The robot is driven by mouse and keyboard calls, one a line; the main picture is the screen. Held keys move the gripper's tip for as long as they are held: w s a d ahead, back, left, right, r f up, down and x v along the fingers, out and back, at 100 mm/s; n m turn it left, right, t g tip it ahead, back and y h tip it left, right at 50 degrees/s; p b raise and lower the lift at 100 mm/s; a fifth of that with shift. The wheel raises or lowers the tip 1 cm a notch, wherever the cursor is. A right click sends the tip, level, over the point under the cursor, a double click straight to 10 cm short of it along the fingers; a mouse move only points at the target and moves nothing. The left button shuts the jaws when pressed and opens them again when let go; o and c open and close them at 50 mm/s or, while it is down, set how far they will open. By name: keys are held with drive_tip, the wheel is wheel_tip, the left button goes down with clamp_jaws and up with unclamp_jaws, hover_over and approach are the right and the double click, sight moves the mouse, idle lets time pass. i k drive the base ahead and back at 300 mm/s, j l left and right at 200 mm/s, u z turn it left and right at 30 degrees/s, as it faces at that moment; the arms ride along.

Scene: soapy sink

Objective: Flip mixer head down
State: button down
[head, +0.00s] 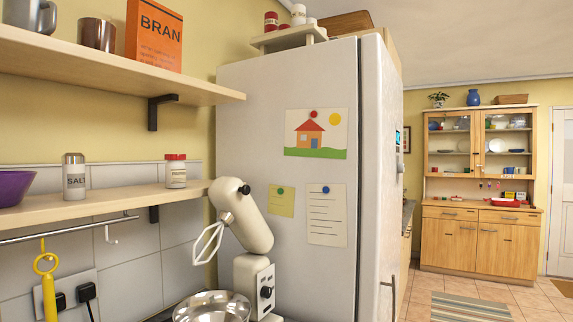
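A cream stand mixer (254,273) stands at the lower middle of the head view, in front of the fridge side. Its mixer head (247,222) is tilted up, with its front end raised to the upper left. A wire whisk (208,243) hangs from the head, above and clear of a shiny metal bowl (213,308). The bowl and mixer base are cut off by the bottom edge of the picture. A dial shows on the mixer's stand. My gripper is not in view.
A lower shelf (120,200) with a salt shaker (74,176) and a red-lidded jar (175,171) ends close to the mixer head's left. An upper shelf (110,66) is above it. The white fridge (330,263) stands close behind the mixer. Open floor lies to the right.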

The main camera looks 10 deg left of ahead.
sight(238, 210)
drive_tip(key=i+l+u, duration=0.1)
drive_tip(key=i+u, duration=0.35)
drive_tip(key=i, duration=0.75)
